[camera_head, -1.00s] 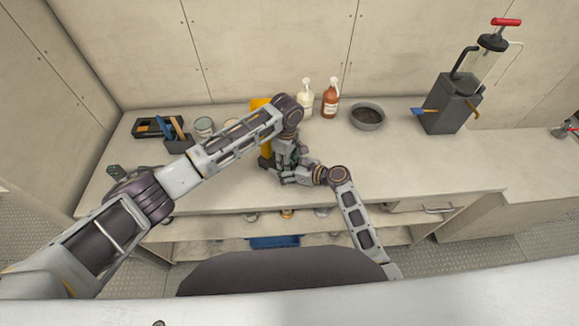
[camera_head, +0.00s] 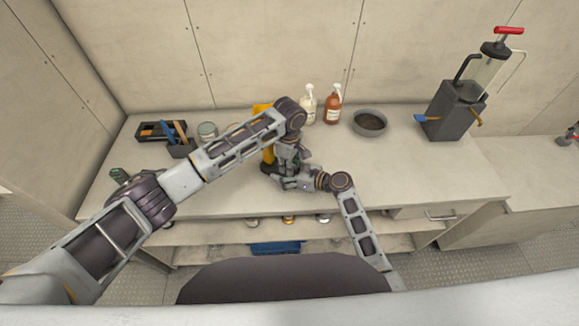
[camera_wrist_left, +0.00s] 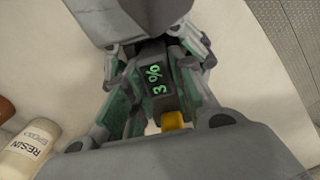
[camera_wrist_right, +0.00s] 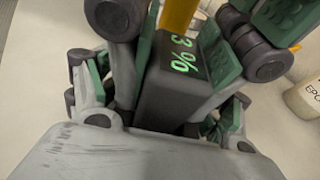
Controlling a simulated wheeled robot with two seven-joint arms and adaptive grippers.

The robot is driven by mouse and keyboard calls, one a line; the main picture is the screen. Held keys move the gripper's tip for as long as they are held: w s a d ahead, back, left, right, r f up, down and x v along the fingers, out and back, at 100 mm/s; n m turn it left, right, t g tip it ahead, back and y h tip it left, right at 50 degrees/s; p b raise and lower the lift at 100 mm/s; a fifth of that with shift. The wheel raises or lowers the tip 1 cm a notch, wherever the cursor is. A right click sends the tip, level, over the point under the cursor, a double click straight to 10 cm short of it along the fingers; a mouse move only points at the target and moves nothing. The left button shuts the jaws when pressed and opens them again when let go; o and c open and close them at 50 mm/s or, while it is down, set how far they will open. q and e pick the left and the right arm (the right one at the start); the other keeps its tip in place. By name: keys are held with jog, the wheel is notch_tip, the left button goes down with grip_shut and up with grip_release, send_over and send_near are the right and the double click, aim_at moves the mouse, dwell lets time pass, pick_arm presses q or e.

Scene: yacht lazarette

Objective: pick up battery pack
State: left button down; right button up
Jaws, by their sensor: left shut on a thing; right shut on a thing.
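The battery pack (camera_wrist_right: 172,88) is a dark grey block with a green "3 %" display; it also shows in the left wrist view (camera_wrist_left: 157,88). A yellow tool part (camera_wrist_right: 178,15) rises from it, and the yellow body (camera_head: 268,154) stands on the worktop, partly hidden behind my left arm. My right gripper (camera_head: 287,180) is shut on the battery pack from the near side. The fingertips are largely hidden in the head view.
The worktop (camera_head: 420,165) is clear to the right. A grey bowl (camera_head: 369,122), a white pump bottle (camera_head: 307,104) and a brown pump bottle (camera_head: 332,104) stand at the back. A grey pump unit (camera_head: 455,110) is farther right. A tool tray (camera_head: 153,131) and tin (camera_head: 207,131) stand left.

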pick_arm(q)
notch_tip(320, 180, up, 17)
jog(key=shift+r, duration=0.2)
dwell(0.4)
dwell(0.3)
pick_arm(e)
jog(key=o, duration=1.2)
jog(key=shift+o, duration=0.2)
jog(key=shift+s+d, duration=0.1)
jog(key=shift+v, duration=5.9)
